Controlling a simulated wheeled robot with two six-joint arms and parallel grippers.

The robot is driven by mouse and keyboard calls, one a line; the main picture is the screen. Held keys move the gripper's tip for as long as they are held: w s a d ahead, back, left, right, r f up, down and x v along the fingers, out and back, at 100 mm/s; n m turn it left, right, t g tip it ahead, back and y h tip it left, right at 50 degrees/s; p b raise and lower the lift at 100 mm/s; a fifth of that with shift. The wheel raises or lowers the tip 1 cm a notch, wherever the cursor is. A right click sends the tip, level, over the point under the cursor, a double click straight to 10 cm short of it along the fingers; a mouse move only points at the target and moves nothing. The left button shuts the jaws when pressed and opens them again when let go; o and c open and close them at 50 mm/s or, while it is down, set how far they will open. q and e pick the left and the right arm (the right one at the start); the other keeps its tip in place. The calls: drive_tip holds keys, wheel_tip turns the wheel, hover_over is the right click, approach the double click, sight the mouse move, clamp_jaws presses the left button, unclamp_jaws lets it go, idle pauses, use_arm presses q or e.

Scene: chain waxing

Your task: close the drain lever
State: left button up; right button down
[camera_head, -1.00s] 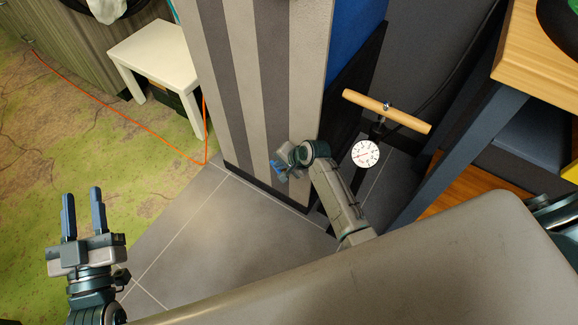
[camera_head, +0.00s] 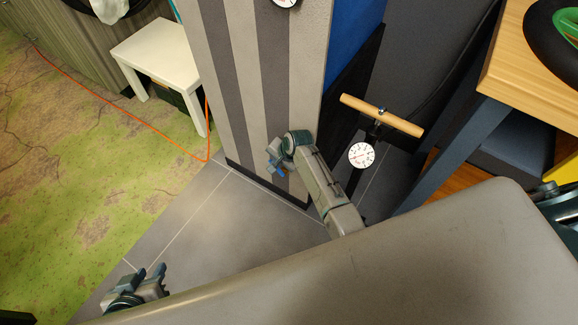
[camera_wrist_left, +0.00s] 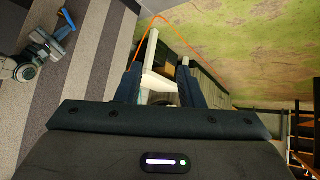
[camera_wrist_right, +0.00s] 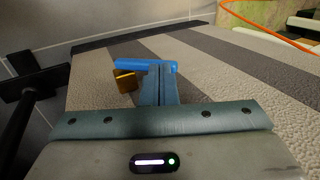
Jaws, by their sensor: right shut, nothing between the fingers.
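A blue lever (camera_wrist_right: 132,64) with a brass-coloured fitting (camera_wrist_right: 124,82) shows in the right wrist view, low by the striped panel. I take it as the drain lever. My right gripper (camera_wrist_right: 160,72) is shut and empty, its fingertips right at the lever's right part. I cannot tell whether they touch. In the head view my right gripper (camera_head: 274,160) is small beside the panel's lower end, with the lever hard to separate from the fingers. My left gripper (camera_head: 150,272) is low at the left, away from the lever. Its fingers (camera_wrist_left: 160,85) stand apart with nothing held between them.
The striped panel (camera_head: 250,90) stands behind my right gripper. A pump with a wooden handle (camera_head: 382,115) and dial (camera_head: 361,155) stands to its right. A white stool (camera_head: 160,52) and orange hose (camera_head: 130,116) are at the left. Grey floor tiles (camera_head: 225,230) are clear.

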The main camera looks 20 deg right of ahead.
sight(270, 160)
drive_tip(key=shift+w+a+g+h+p, duration=0.35)
drive_tip(key=shift+w+g+h+p, duration=0.1)
drive_tip(key=shift+g+p, duration=0.25)
drive_tip(key=shift+w+a+f+g+h+p, duration=0.2)
drive_tip(key=shift+w+a+g+h+p, duration=0.1)
drive_tip(key=shift+w+g+h+p, duration=0.1)
drive_tip(key=shift+w+a+f, duration=0.2)
drive_tip(key=shift+w+f, duration=0.05)
drive_tip(key=shift+f, duration=0.3)
use_arm(q)
drive_tip(key=shift+s+a+r+g+y+b, duration=0.35)
drive_tip(key=shift+r+g+b, duration=0.15)
drive_tip(key=shift+b, duration=0.15)
use_arm(e)
drive_tip(key=shift+w+a+f, duration=0.25)
drive_tip(key=shift+w+f, duration=0.1)
drive_tip(key=shift+f, duration=0.15)
drive_tip(key=shift+w+a+f, duration=0.25)
drive_tip(key=shift+w+f, duration=0.05)
drive_tip(key=shift+f, duration=0.15)
use_arm(q)
drive_tip(key=shift+w, duration=0.15)
drive_tip(key=shift+s+f, duration=0.2)
drive_tip(key=shift+r, duration=0.1)
use_arm(e)
drive_tip(key=shift+f, duration=0.1)
